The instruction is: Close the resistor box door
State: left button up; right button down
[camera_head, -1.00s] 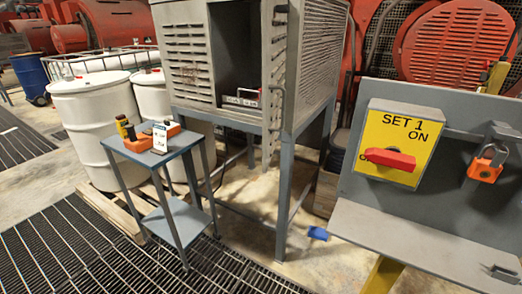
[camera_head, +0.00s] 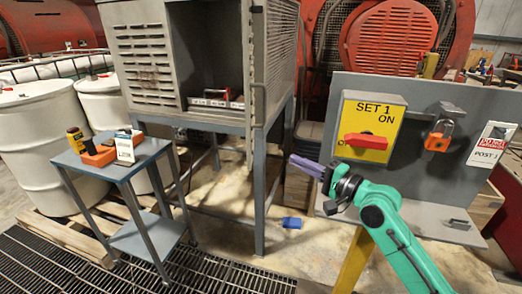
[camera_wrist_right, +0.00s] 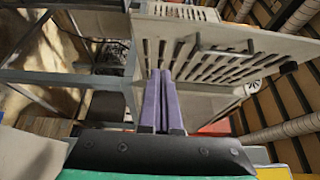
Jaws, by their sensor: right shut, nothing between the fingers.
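The resistor box (camera_head: 142,60) is a grey louvered cabinet on a tall metal stand. Its door (camera_head: 258,75) stands open, seen nearly edge-on at the right of the dark opening. In the right wrist view a slotted grey panel with a bar handle, apparently the door (camera_wrist_right: 190,65), spans the top centre and right. My right gripper (camera_head: 293,160), with purple fingers, is shut and empty, to the right of and below the door. Its closed fingertips (camera_wrist_right: 159,74) overlap the panel's lower part; I cannot tell whether they touch. My left gripper is not in view.
A grey panel (camera_head: 450,100) with a yellow SET 1 switch plate (camera_head: 385,112) and an orange padlock (camera_head: 437,138) stands at right. A small blue-grey table (camera_head: 135,165) holding tools and white drums (camera_head: 35,140) are at left. A blue item (camera_head: 291,223) lies on the floor.

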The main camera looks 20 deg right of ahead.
jog(key=s+a+p+x, duration=0.1)
jog(key=p+x, duration=0.3)
jog(key=x, duration=0.7)
jog(key=shift+a, duration=0.7)
jog(key=shift+s, duration=0.1)
